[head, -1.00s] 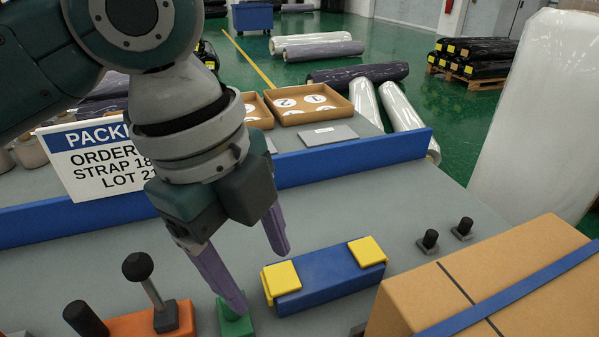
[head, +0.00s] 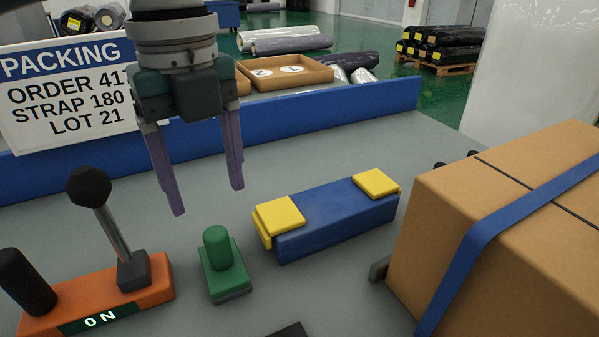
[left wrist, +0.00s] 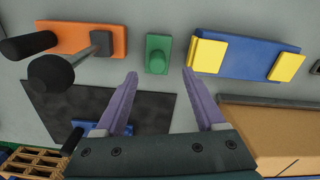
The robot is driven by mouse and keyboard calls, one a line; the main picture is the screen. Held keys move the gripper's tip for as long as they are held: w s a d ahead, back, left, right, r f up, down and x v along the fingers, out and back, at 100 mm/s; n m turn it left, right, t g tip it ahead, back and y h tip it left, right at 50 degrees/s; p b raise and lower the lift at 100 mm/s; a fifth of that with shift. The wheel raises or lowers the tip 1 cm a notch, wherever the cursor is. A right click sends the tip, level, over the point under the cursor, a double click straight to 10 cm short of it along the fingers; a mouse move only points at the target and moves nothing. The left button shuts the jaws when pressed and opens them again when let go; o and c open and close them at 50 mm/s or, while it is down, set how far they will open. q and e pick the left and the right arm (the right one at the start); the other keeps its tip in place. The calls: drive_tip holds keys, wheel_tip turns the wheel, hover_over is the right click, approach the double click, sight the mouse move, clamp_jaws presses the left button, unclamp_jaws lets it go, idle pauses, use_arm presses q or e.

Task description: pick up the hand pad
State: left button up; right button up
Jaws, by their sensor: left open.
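The likely hand pad is a small green block with a rounded upright grip (head: 217,250). It stands on the grey table between the orange lever base and a blue block with yellow ends (head: 335,222). My left gripper (head: 207,200) points down with its two purple fingers apart and empty. In the head view its fingertips appear just above and behind the green pad, not touching it. In the left wrist view the green pad (left wrist: 158,54) lies beyond the fingertips (left wrist: 160,73), between their lines. My right gripper is not in view.
An orange base (head: 150,282) with a black-knobbed lever stands left of the pad. A strapped carton (head: 520,210) stands at the right. A blue rail (head: 330,122) and a packing sign (head: 65,95) stand behind. A dark mat (left wrist: 75,105) lies nearer me.

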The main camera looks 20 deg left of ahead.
sight(214, 232)
use_arm(q)
drive_tip(key=f, duration=0.5)
drive_tip(key=s+f+b, duration=0.1)
drive_tip(key=f, duration=0.1)
drive_tip(key=shift+d+f, duration=0.2)
drive_tip(key=shift+f, duration=0.15)
clamp_jaws()
drive_tip(key=shift+r, duration=0.1)
idle(1.0)
